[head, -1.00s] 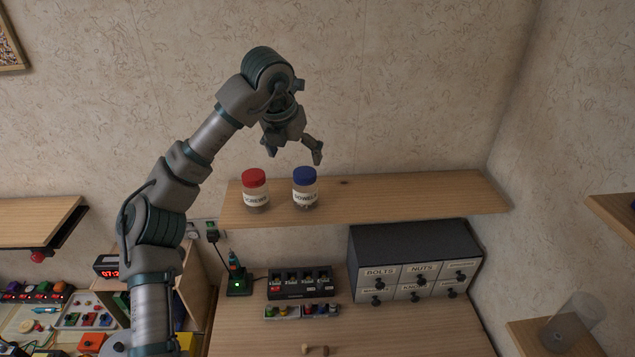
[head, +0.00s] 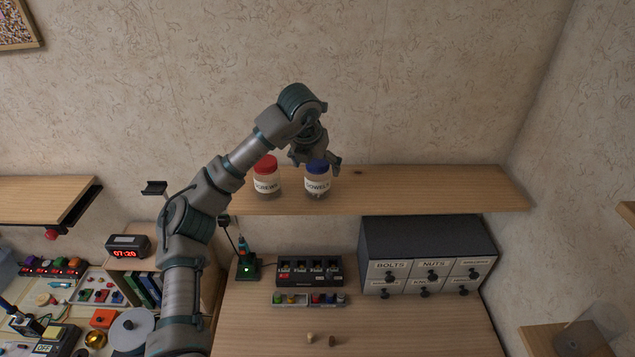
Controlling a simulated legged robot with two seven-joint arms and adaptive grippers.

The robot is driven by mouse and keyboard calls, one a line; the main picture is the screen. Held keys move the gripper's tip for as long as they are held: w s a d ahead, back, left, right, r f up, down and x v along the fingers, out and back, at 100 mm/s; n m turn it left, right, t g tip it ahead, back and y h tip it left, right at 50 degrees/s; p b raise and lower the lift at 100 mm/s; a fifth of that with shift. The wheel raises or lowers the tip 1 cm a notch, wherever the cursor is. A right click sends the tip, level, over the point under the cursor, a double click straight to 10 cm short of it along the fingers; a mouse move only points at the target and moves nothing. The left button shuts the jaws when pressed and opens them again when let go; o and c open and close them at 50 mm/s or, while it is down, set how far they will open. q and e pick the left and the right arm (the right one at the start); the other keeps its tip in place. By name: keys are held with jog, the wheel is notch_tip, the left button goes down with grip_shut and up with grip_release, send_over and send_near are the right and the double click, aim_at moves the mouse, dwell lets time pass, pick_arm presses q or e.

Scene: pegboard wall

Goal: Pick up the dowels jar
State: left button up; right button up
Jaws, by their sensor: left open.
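The dowels jar (head: 317,183) is a clear jar with a blue lid and a white label. It stands upright on the wooden wall shelf (head: 430,190), to the right of the red-lidded screws jar (head: 266,182). My left gripper (head: 316,161) is open at the dowels jar's lid, with a finger on either side of it in the picture. Whether the fingers touch the lid I cannot tell. My left forearm passes close to the screws jar and covers part of the shelf's left end. My right gripper is not in view.
Below the shelf stands a grey drawer cabinet (head: 425,240) with labelled drawers. A black charger rack (head: 310,271) and a small parts tray (head: 308,299) sit on the bench. The shelf right of the dowels jar is clear.

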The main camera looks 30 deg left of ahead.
pick_arm(q)
jog(key=x, duration=0.1)
jog(key=p+x, duration=0.1)
jog(key=x, duration=0.1)
jog(key=shift+a+f, duration=0.2)
jog(key=shift+f, duration=0.1)
jog(key=shift+w+f, duration=0.3)
jog(key=shift+f, duration=0.05)
jog(key=shift+s+r, duration=0.15)
jog(key=c, duration=1.4)
jog(key=shift+c, duration=0.2)
